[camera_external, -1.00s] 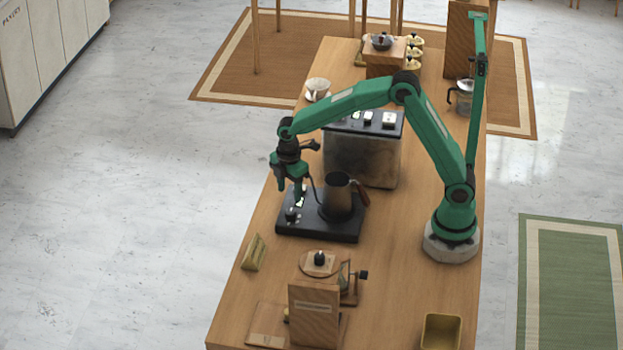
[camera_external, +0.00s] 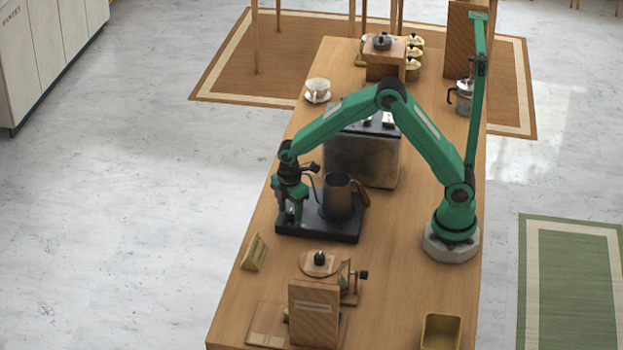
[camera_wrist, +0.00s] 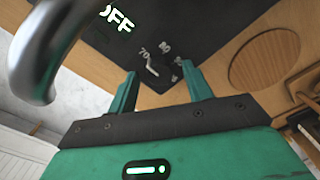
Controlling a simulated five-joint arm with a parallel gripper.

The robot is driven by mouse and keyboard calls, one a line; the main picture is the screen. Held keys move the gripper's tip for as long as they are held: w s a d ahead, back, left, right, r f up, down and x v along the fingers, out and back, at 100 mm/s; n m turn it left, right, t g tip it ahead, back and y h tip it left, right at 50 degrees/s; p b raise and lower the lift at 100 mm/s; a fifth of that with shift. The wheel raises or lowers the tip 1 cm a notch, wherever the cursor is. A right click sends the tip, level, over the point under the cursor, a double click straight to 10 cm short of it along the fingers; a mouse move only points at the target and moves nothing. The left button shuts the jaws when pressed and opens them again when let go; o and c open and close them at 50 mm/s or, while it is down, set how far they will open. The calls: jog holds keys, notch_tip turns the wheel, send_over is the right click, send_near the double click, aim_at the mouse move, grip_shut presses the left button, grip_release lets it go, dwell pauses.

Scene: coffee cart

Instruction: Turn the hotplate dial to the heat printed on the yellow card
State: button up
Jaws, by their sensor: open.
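The black hotplate (camera_external: 325,232) sits on the wooden cart with a dark kettle (camera_external: 338,198) on it. In the wrist view its display (camera_wrist: 116,18) reads OFF. The dial (camera_wrist: 152,68) is dark with a white pointer mark, and small numerals, including 70 and 80, are printed around it; the exact setting is hard to read. My gripper (camera_external: 291,215) is low over the hotplate's front left corner. In the wrist view my gripper (camera_wrist: 160,70) is open, a finger on each side of the dial, not visibly touching it. The yellow card (camera_external: 254,252) stands front left; its print is not legible.
The kettle's curved spout (camera_wrist: 35,60) is close beside my gripper. A metal machine (camera_external: 362,158) stands behind the hotplate.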

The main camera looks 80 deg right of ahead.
jog(key=c, duration=1)
jog(key=shift+o, duration=0.2)
jog(key=shift+m, duration=0.4)
jog(key=m, duration=0.3)
jog(key=shift+m, duration=2.5)
jog(key=o, duration=1)
jog(key=shift+c, duration=0.2)
